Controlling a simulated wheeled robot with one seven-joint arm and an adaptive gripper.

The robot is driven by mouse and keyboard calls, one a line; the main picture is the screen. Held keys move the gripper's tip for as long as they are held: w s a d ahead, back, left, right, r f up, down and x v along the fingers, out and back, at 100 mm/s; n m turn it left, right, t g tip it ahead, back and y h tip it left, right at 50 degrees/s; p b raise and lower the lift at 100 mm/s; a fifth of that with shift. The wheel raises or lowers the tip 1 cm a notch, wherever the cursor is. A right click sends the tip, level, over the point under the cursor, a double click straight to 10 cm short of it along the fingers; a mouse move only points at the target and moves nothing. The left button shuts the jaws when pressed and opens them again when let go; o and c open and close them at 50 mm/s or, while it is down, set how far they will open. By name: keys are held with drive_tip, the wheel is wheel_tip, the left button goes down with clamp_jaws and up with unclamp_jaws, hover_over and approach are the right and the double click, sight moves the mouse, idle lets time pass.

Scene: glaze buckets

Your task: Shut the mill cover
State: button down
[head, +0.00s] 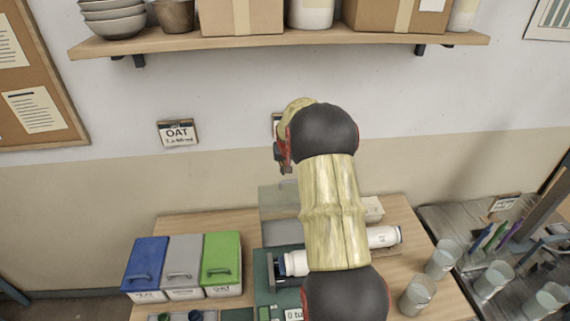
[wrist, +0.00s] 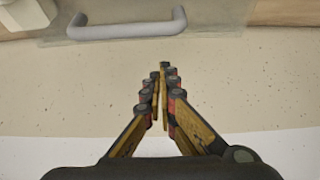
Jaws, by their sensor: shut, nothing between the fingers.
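The mill (head: 262,278) is a green-framed machine on the wooden table, partly hidden behind my arm. A white jar (head: 296,263) lies on its side in it, and its other end shows to the right of my arm. The mill cover (head: 279,204) is a see-through panel standing raised at the back of the mill, so the mill is open. In the wrist view the cover's grey bar handle (wrist: 125,25) lies just beyond my fingertips, with a gap between. My gripper (wrist: 162,70) is shut and empty. In the head view it (head: 285,168) is above the cover, near the wall.
Blue (head: 146,262), grey (head: 183,260) and green (head: 221,256) lidded bins stand left of the mill. Several clear cups (head: 443,260) stand to the right. A shelf (head: 300,38) with bowls and boxes hangs above. The wall is close behind my gripper.

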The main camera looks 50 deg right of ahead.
drive_tip(key=shift+s+a+r, duration=0.1)
drive_tip(key=shift+s+a, duration=1.05)
drive_tip(key=shift+s, duration=0.25)
